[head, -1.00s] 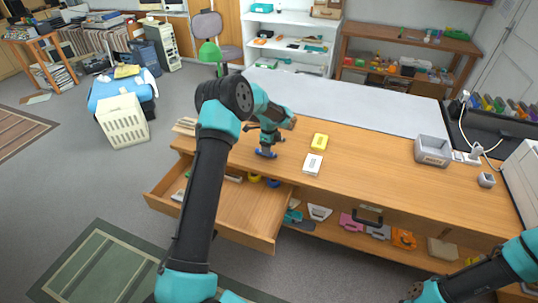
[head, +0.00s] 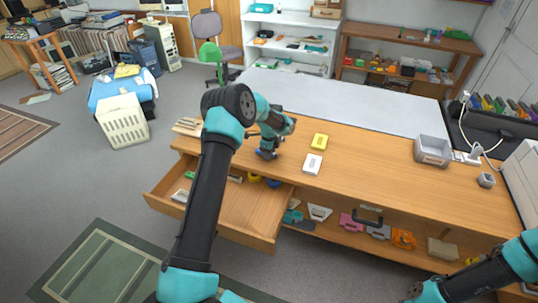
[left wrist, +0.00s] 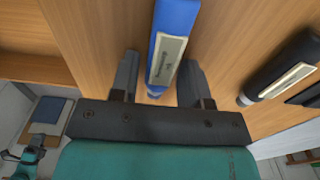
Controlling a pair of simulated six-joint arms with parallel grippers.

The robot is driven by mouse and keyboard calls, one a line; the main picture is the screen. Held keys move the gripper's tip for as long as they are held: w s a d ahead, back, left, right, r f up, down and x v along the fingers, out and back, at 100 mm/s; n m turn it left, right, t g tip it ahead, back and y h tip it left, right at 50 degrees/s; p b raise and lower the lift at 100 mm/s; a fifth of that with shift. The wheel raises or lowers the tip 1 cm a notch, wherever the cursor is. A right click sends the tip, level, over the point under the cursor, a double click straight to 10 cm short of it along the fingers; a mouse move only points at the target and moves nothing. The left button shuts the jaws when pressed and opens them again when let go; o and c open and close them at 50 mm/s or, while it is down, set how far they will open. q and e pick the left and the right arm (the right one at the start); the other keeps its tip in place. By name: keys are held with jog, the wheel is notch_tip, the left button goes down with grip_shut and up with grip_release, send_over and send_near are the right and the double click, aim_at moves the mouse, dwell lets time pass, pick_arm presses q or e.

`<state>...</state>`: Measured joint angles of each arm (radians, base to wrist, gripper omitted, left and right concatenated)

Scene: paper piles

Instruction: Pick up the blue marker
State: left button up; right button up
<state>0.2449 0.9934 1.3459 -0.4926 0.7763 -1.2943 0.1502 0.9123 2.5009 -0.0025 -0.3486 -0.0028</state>
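The blue marker (left wrist: 172,42) has a pale label and lies on the wooden desk. In the left wrist view its lower end is between the two fingers of my left gripper (left wrist: 158,80), with a clear gap at the left finger. The left gripper is open and points down at the desk. In the head view my left gripper (head: 267,150) is low over the desk's left part, largely covering the blue marker (head: 263,155).
A black marker (left wrist: 285,70) lies to the right in the left wrist view. A yellow pad (head: 320,140) and a white object (head: 312,164) lie right of my left gripper. An open drawer (head: 240,215) juts from the desk front. A grey bin (head: 433,150) stands farther right.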

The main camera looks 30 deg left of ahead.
pick_arm(q)
jog(key=c, duration=0.7)
jog(key=shift+r, duration=1.55)
jog(key=shift+s+r, duration=0.1)
jog(key=shift+r, duration=0.2)
jog(key=s+d+r, duration=0.1)
jog(key=s+d, duration=0.7)
jog(key=s, duration=0.5)
jog(key=shift+s+d+r, duration=0.15)
jog(key=shift+s+d, duration=0.05)
